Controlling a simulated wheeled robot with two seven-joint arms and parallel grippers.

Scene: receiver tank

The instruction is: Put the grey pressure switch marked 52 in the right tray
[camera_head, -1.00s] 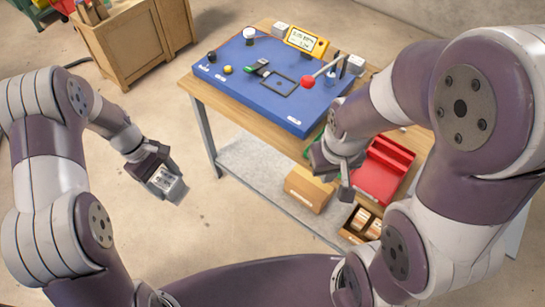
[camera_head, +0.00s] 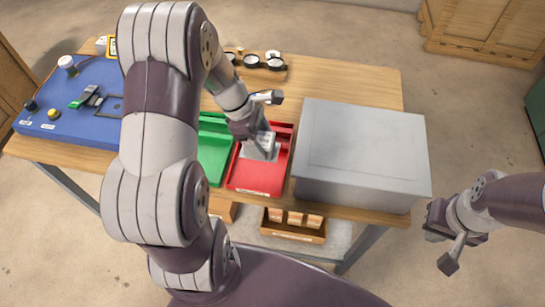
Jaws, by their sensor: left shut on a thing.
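My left gripper (camera_head: 257,132) is shut on a grey boxy part, the pressure switch (camera_head: 261,149), over the back half of the red right tray (camera_head: 258,180). Its marking is too small to read. I cannot tell whether the switch touches the tray floor or hangs just above it. The green tray (camera_head: 213,158) stands just left of the red one, partly hidden by my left arm. My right gripper (camera_head: 446,240) is out over the floor at the right, away from the table; it looks open and empty.
A large grey box (camera_head: 362,150) stands close to the red tray's right side. A blue board (camera_head: 62,132) with small parts lies at the left. Round gauges (camera_head: 262,62) stand behind the trays. A wooden box (camera_head: 292,233) sits on the lower shelf.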

